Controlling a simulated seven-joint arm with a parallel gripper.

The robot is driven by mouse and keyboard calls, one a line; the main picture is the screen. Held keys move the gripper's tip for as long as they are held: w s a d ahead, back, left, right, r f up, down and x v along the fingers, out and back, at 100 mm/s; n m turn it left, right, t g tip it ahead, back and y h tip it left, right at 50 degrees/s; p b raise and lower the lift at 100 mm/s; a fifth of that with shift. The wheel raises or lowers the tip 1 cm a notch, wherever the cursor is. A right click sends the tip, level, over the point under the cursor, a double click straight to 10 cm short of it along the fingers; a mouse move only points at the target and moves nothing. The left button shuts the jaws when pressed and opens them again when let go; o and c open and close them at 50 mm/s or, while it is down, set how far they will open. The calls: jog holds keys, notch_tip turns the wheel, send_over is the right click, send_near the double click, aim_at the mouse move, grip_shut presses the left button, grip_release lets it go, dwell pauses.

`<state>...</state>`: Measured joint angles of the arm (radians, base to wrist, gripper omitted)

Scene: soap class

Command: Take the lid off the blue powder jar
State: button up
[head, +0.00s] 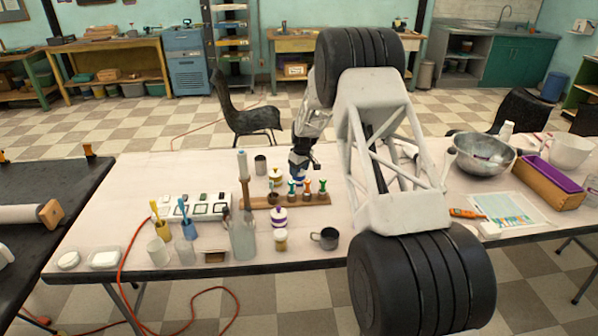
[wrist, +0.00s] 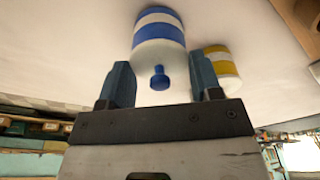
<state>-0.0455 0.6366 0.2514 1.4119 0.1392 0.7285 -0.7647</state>
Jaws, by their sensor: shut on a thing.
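The blue powder jar (wrist: 158,36) is white with blue bands and shows between and beyond my fingers in the wrist view. Its pale lid (wrist: 150,92) with a blue knob (wrist: 160,78) faces the camera. My gripper (wrist: 162,86) has one finger on each side of the lid and is shut on it. I cannot tell whether the lid is seated on the jar or lifted. In the head view my gripper (head: 303,163) is behind the wooden rack, and the jar (head: 298,181) shows only partly below it.
A yellow-banded jar (wrist: 222,68) stands close beside the blue jar. A wooden rack (head: 318,199) with several coloured-handled tools stands in front. A purple jar (head: 279,217), a bottle (head: 243,238) and a metal cup (head: 328,239) are nearer. The table's back left is fairly clear.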

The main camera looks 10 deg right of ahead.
jog(key=shift+r, duration=5)
jog(key=shift+w+f, duration=0.1)
jog(key=shift+w, duration=0.05)
jog(key=w+a+f, duration=0.2)
jog(key=w, duration=0.3)
jog(key=w+a+f, duration=0.1)
jog(key=w+f, duration=0.1)
jog(key=w, duration=0.4)
jog(key=shift+w+a+n, duration=0.25)
jog(key=shift+a+n, duration=0.1)
jog(key=shift+n, duration=0.05)
jog(key=shift+f, duration=0.1)
jog(key=shift+f, duration=0.1)
send_over(288, 168)
jog(key=shift+d+f, duration=0.1)
jog(key=shift+f, duration=2.95)
jog(key=shift+s, duration=0.1)
jog(key=shift+f, duration=1.85)
